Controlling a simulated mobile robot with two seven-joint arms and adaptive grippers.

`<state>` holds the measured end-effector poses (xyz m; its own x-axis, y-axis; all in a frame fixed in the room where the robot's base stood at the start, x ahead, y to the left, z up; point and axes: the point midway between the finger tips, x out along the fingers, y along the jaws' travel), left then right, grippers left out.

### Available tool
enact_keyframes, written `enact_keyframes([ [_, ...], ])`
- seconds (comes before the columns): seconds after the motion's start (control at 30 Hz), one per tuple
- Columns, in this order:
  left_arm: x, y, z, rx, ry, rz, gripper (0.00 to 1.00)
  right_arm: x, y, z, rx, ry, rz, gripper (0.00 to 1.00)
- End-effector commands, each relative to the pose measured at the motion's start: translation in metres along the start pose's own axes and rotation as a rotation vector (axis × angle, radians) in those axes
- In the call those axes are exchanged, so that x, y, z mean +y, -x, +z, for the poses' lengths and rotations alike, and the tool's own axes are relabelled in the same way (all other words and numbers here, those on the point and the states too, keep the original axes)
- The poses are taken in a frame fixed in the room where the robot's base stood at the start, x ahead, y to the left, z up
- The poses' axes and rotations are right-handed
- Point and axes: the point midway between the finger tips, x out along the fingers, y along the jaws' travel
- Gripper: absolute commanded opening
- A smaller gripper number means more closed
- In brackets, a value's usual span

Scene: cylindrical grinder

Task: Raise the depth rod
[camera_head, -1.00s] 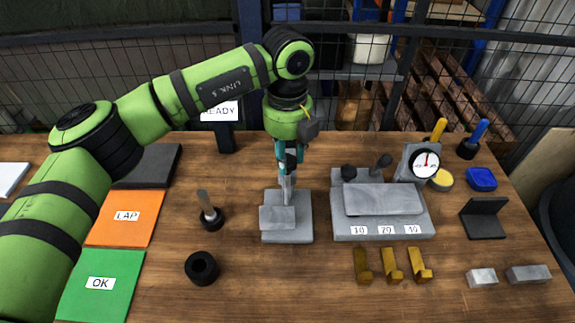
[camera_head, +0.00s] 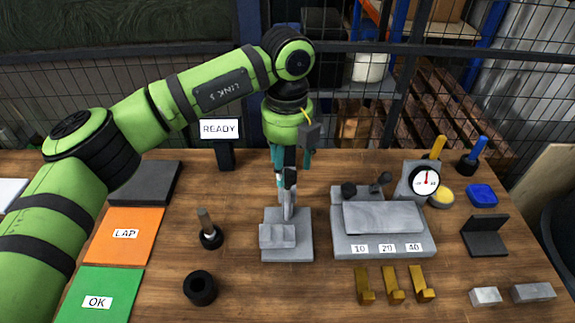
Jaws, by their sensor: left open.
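A grey stand (camera_head: 300,251) with a stepped block (camera_head: 277,237) on its base stands in the middle of the wooden table. A thin grey upright (camera_head: 288,205) rises from it, which looks like the depth rod. My left gripper (camera_head: 286,178) points down at the top of this upright, with its fingers around or just in front of it; I cannot tell which. The gripper is open. Its fingers and the upright overlap, so the contact is hidden. My right gripper is not in view.
Right of the stand is a grey fixture (camera_head: 384,245) with a dial gauge (camera_head: 424,181). Several brass hooks (camera_head: 393,287) lie in front of it. A black ring (camera_head: 200,288) and a black-based pin (camera_head: 210,234) stand left. A READY sign (camera_head: 220,130) stands behind.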

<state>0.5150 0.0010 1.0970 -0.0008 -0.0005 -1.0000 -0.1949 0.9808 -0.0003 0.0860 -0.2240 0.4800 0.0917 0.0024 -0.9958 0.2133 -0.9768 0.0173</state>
Motion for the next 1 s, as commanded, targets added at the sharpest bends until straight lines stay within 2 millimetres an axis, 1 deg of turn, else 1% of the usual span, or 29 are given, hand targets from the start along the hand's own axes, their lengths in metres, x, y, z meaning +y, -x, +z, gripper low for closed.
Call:
enact_keyframes([
  [0.03, -0.001, 0.011, 0.0, -0.004, 0.0, -0.003, 0.62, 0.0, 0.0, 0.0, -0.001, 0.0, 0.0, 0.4],
  [0.3, -0.001, 0.069, -0.001, -0.006, -0.001, -0.002, 0.62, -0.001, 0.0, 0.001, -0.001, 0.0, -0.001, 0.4],
  [0.4, 0.0, 0.086, -0.001, -0.005, 0.0, -0.002, 0.62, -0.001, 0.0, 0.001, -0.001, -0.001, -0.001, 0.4],
  [0.5, -0.001, 0.098, -0.001, -0.004, 0.0, -0.002, 0.62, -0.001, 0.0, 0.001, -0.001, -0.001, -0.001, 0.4],
  [0.7, 0.0, 0.107, -0.002, -0.002, -0.001, -0.001, 0.62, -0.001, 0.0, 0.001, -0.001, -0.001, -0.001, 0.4],
  [1.0, 0.0, 0.107, -0.002, -0.002, -0.001, -0.002, 0.62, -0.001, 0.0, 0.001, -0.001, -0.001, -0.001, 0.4],
])
